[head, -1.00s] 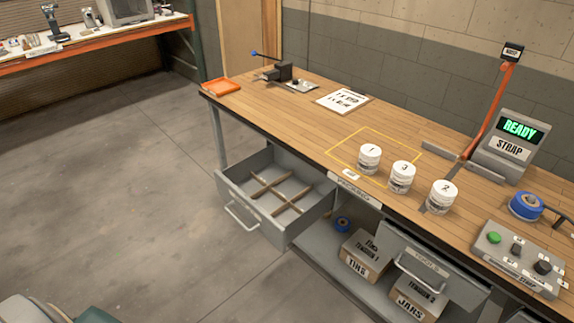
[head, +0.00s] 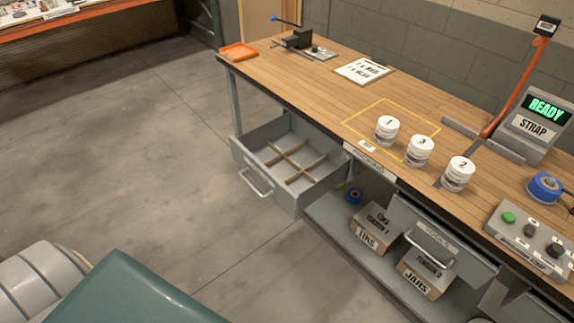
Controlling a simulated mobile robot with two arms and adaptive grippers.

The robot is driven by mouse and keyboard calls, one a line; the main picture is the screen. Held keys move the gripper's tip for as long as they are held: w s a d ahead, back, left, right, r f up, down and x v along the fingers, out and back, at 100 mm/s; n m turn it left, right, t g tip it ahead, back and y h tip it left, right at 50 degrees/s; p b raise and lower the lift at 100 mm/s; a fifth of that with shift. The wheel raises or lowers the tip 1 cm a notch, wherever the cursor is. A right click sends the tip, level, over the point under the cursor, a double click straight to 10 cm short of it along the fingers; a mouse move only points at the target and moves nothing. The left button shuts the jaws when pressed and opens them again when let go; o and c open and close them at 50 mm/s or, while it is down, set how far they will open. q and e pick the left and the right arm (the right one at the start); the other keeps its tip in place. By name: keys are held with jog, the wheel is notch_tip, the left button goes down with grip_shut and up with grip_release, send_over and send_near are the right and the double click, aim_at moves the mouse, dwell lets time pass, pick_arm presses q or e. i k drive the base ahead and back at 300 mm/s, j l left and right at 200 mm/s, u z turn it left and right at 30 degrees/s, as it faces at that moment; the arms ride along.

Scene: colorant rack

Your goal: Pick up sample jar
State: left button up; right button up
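Three white-lidded sample jars stand upright in a slanting row near the front edge of the wooden bench (head: 320,90). The jar marked 1 (head: 387,131) is leftmost, by the yellow outlined square. The jar marked 3 (head: 419,152) is in the middle. The jar marked 2 (head: 458,175) is rightmost, on a dark strip. Neither of my grippers shows in the head view.
An open divided drawer (head: 268,187) sticks out below the bench. A second drawer (head: 440,243) is partly open above boxes (head: 376,229) on a shelf. A control box (head: 528,240), blue tape roll (head: 545,187) and READY display (head: 541,117) stand at right.

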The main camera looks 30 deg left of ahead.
aim_at(386, 130)
jog(key=i+j+z, duration=0.7)
jog(key=i, duration=0.15)
jog(key=l, duration=0.1)
